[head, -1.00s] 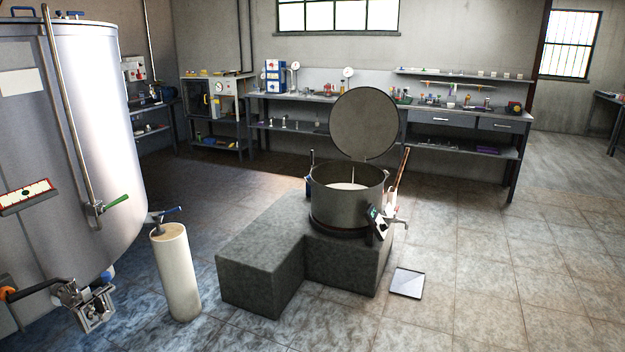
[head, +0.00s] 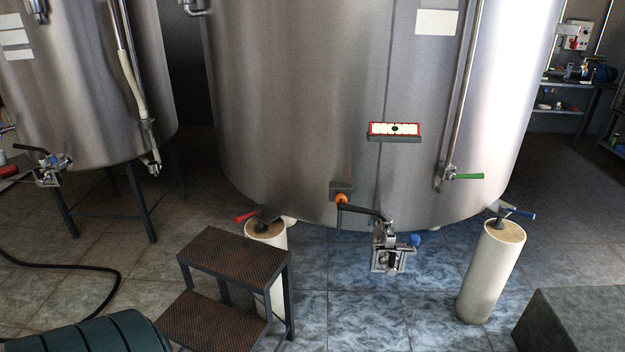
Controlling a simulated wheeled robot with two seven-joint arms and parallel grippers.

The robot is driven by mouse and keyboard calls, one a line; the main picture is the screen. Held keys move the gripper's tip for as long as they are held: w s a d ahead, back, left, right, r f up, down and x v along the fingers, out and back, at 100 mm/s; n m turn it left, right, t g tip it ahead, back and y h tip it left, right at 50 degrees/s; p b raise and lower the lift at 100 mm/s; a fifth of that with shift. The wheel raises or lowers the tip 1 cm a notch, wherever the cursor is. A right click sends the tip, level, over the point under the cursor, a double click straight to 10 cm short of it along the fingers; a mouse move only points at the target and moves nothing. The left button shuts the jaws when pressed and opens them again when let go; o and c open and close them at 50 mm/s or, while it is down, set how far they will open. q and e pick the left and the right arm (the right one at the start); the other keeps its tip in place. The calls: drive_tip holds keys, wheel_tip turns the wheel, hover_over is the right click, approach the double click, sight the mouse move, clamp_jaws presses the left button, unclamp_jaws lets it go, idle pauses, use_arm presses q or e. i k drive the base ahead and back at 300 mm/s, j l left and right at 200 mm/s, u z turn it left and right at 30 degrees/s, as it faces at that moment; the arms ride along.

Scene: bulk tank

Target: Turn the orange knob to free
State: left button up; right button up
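The orange knob (head: 341,199) is small and sits low on the front of the large steel tank (head: 300,110), just below a dark square block (head: 341,188). A black lever handle (head: 362,210) runs from beside it to the metal outlet valve (head: 388,250). The knob's exact setting is too small to tell. Neither of my grippers shows in the head view.
A brown-topped step stool (head: 235,258) stands before the tank at left. White pillars (head: 490,270) flank the valve. A dark hose (head: 100,265) lies on the floor at left. A grey block (head: 575,320) is at lower right. Tiled floor below the valve is clear.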

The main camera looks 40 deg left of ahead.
sight(341, 197)
drive_tip(key=i+u, duration=0.15)
drive_tip(key=u, duration=0.25)
drive_tip(key=i+l+u, duration=0.1)
drive_tip(key=u, duration=0.3)
drive_tip(key=i+l+u, duration=0.15)
drive_tip(key=u, duration=0.25)
drive_tip(key=i+l+u, duration=0.1)
drive_tip(key=u, duration=0.3)
drive_tip(key=i+l+u, duration=0.25)
drive_tip(key=u, duration=0.2)
drive_tip(key=i+l+u, duration=0.15)
drive_tip(key=l+u, duration=0.3)
drive_tip(key=i+l+u, duration=0.1)
drive_tip(key=l+u, duration=0.35)
drive_tip(key=j, duration=0.1)
